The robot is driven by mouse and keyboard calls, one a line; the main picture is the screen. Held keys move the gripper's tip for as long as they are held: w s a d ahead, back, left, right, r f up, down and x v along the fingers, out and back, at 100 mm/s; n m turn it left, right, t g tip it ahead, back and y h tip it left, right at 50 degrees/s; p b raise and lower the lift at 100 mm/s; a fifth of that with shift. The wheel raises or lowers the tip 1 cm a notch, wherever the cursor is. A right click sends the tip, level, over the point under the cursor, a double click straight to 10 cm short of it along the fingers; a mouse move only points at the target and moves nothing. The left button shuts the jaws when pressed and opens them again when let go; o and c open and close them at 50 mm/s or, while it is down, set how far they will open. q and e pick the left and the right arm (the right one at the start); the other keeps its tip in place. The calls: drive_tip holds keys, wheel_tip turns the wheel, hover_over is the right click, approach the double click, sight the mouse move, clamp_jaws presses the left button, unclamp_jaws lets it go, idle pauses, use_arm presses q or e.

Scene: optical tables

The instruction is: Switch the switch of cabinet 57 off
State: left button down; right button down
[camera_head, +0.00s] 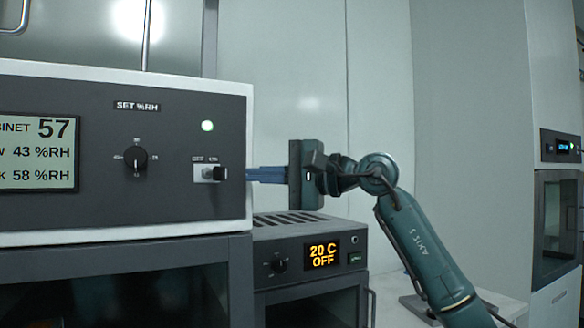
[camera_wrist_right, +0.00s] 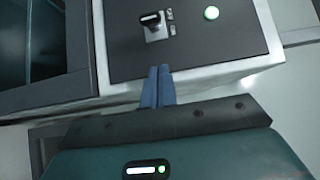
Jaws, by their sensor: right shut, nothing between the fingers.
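Cabinet 57 (camera_head: 100,215) has a dark front panel with a display (camera_head: 38,150) reading 57, 43 %RH and 58 %RH. Its switch (camera_head: 213,173) is a black lever on a small light plate, its knob towards the right side of the plate. A green lamp (camera_head: 207,126) above it is lit. The switch (camera_wrist_right: 152,22) and the lamp (camera_wrist_right: 211,13) also show in the right wrist view. My right gripper (camera_head: 249,174) is shut and empty. Its blue fingers (camera_wrist_right: 158,72) reach the panel's edge, apart from the switch and level with it. My left gripper is out of view.
A black dial (camera_head: 135,160) sits left of the switch. A lower unit (camera_head: 310,235) with a display reading 20 C OFF stands to the right, below my right gripper. Another cabinet (camera_head: 560,210) stands at far right. Free space lies before the pale wall (camera_head: 380,70).

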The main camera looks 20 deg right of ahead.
sight(220, 174)
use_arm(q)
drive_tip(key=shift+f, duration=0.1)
use_arm(e)
drive_tip(key=s+a, duration=0.2)
drive_tip(key=a, duration=0.1)
drive_tip(key=shift+a, duration=0.2)
drive_tip(key=shift+s, duration=0.1)
